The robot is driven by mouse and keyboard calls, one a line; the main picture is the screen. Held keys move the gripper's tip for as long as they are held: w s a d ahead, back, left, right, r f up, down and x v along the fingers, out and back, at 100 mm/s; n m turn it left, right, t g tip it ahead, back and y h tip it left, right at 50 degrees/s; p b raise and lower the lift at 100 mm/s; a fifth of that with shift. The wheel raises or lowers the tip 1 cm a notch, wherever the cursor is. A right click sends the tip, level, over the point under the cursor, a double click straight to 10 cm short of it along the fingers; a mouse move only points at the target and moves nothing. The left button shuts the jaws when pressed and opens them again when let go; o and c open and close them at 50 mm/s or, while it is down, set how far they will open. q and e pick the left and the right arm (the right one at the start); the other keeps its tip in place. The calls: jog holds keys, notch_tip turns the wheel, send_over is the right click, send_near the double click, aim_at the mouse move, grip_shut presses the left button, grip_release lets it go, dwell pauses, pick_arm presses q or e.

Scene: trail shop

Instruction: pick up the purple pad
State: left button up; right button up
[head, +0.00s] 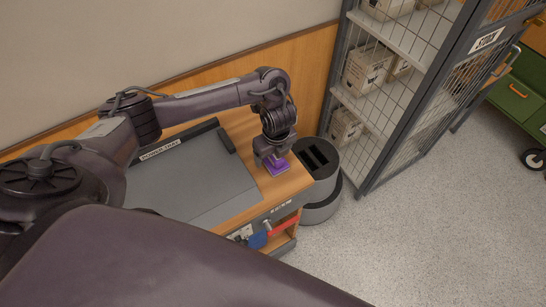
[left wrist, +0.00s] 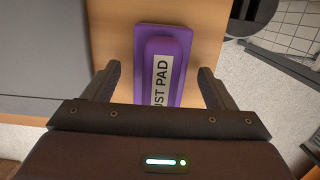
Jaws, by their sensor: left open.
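The purple pad (head: 277,168) lies on the wooden bench top near its right front corner. In the left wrist view the purple pad (left wrist: 163,55) has a raised middle and a white label that reads "UST PAD", partly hidden by my gripper body. My left gripper (head: 271,160) is just above the pad, pointing down. In the left wrist view its two fingers (left wrist: 160,82) are open, one on each side of the pad, with a gap on both sides. My right gripper is not in view.
A grey mat (head: 190,185) with a raised back edge covers most of the bench (head: 240,127). A round grey bin (head: 319,170) stands against the bench's right end. A wire-mesh stock cage (head: 400,100) with boxes is behind it. Red and blue items sit below the bench top.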

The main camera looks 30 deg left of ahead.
pick_arm(q)
jog(key=shift+f, duration=0.25)
dwell(0.3)
jog(key=c, duration=1.1)
jog(key=shift+r, duration=0.1)
jog(key=shift+r, duration=0.25)
notch_tip(320, 180, up, 9)
jog(key=p, duration=0.5)
jog(key=shift+w+r, duration=0.15)
jog(key=shift+r, duration=0.05)
notch_tip(320, 180, up, 10)
jog(key=p, duration=0.3)
jog(key=shift+r, duration=0.25)
